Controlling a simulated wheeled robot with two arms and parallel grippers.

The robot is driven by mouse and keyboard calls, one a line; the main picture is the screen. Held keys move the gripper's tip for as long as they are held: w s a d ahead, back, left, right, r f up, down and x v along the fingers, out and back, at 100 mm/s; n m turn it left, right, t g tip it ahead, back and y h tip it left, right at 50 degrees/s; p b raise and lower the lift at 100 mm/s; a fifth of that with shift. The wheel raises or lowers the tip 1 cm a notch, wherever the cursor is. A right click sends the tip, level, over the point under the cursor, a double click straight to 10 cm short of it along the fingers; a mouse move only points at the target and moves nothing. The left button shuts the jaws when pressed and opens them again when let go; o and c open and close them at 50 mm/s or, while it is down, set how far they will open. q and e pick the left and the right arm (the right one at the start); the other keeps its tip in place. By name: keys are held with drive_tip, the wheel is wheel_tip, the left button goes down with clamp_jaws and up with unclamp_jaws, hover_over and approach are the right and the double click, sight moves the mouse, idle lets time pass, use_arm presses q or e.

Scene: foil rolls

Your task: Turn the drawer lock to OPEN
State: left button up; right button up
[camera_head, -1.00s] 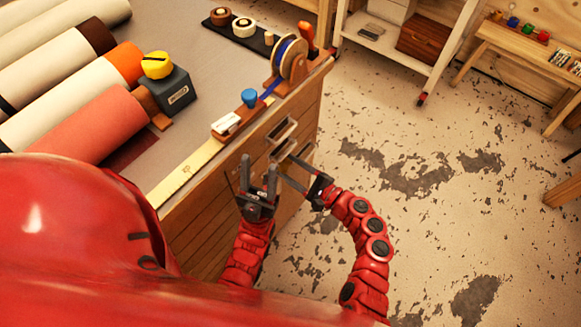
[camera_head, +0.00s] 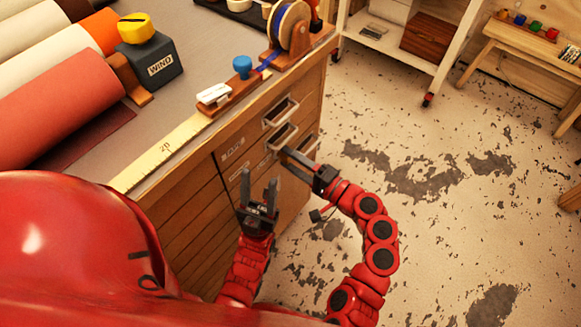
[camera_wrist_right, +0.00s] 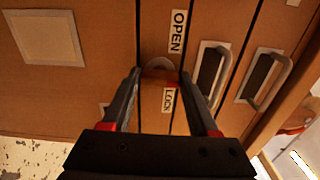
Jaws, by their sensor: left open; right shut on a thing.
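The drawer lock (camera_wrist_right: 158,66) is a rounded, brownish knob on the wooden drawer front, seen in the right wrist view. The OPEN label (camera_wrist_right: 178,31) is above it in that picture and the LOCK label (camera_wrist_right: 167,98) below it. My right gripper (camera_wrist_right: 160,78) has its fingers on either side of the lock and is shut on it. The fingers partly cover it, and its pointing direction cannot be told. In the head view my right gripper (camera_head: 284,150) reaches the cabinet front and the lock is hidden. My left gripper (camera_head: 259,177) is open and empty before the cabinet.
Metal drawer handles (camera_head: 281,111) stand out close to my right gripper; two show in the wrist view (camera_wrist_right: 263,80). The bench top holds a ruler (camera_head: 168,147), a ribbon spool (camera_head: 290,25), a WIND box (camera_head: 152,62) and rolls. Open floor (camera_head: 430,220) lies right.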

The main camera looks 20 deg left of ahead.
drive_tip(key=n+b, duration=0.2)
drive_tip(key=b, duration=0.1)
drive_tip(key=n+b, duration=0.5)
drive_tip(key=b, duration=0.1)
drive_tip(key=shift+f+n+b, duration=0.3)
drive_tip(key=shift+f+b, duration=0.05)
drive_tip(key=shift+r+n+b, duration=0.15)
drive_tip(key=shift+n+b, duration=0.65)
drive_tip(key=shift+b, duration=0.1)
drive_tip(key=o, duration=1.4)
drive_tip(key=shift+r, duration=0.1)
drive_tip(key=shift+p+v, duration=1.4)
drive_tip(key=shift+v, duration=7.35)
